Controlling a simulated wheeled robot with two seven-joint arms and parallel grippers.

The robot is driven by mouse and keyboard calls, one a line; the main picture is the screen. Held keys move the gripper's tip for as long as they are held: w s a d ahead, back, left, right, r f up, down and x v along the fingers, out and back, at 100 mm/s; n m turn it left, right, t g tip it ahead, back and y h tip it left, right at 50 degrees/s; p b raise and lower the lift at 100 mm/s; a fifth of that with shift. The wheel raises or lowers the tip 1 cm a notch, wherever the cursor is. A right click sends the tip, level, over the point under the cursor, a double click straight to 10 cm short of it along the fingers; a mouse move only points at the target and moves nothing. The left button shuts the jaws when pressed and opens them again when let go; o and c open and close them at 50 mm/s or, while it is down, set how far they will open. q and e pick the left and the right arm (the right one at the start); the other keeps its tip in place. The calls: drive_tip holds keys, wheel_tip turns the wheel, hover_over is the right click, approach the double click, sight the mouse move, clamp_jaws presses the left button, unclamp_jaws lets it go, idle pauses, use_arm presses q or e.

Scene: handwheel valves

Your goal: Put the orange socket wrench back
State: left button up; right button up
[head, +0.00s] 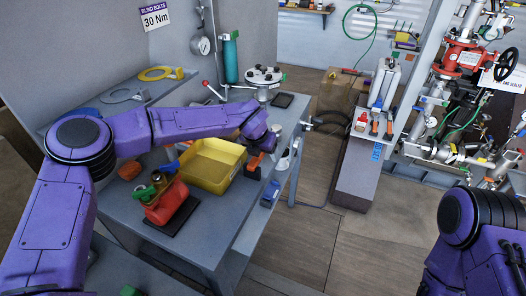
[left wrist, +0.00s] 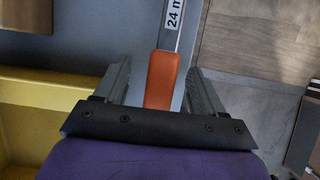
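In the left wrist view a wrench with an orange handle (left wrist: 162,80) and a grey metal shank marked "24 m…" lies between the fingers of my left gripper (left wrist: 160,88). The fingers are apart, with a visible gap at the left of the handle; I cannot see them pressing on it. The far end of the wrench is out of the picture. In the head view my left gripper (head: 262,143) is over the right edge of the grey workbench (head: 222,222), and a small orange part shows just below it. My right gripper is out of view.
A yellow tray (head: 213,166) stands on the bench left of the gripper, with a red valve piece (head: 168,203) in front. A side shelf (head: 366,148) holds several tools. A red-and-white pipe rig (head: 462,58) stands at right. Wooden floor between is clear.

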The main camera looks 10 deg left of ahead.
use_arm(q)
drive_tip(key=shift+o, duration=0.9)
drive_tip(key=shift+p+v, duration=1.85)
drive_tip(key=shift+v, duration=1.15)
drive_tip(key=d+b+v, duration=0.1)
drive_tip(key=b+v, duration=0.1)
drive_tip(key=v, duration=0.8)
drive_tip(key=shift+a+r, duration=0.25)
drive_tip(key=shift+a, duration=0.25)
